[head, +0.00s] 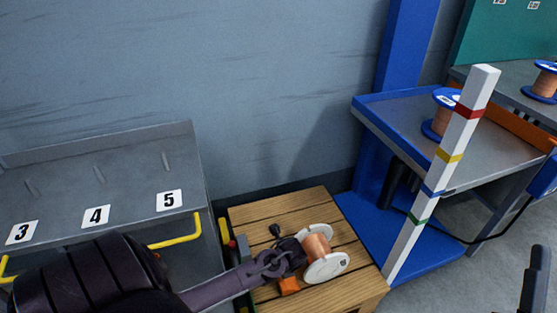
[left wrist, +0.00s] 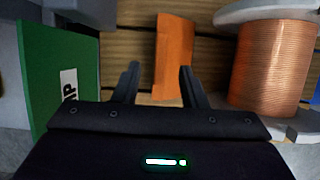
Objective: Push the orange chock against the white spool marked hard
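The white spool (head: 325,268) wound with copper wire lies on its side on the wooden deck. Its flange marking is too small to read. The orange chock (head: 289,285) lies on the deck to the spool's left, partly hidden by my left gripper (head: 290,257). In the left wrist view the chock (left wrist: 173,58) is ahead of the left fingers (left wrist: 160,82), which are spread; a gap separates it from the copper winding (left wrist: 272,68). The dark part at the lower right of the head view appears to be my right gripper (head: 535,280); its fingers are unclear.
A green block (left wrist: 60,75) with a partly visible label stands left of the fingers. A grey rack (head: 130,175) numbered 3, 4 and 5 with yellow handles is at left. A banded white post (head: 440,175) and blue bench (head: 450,140) with a blue spool are at right.

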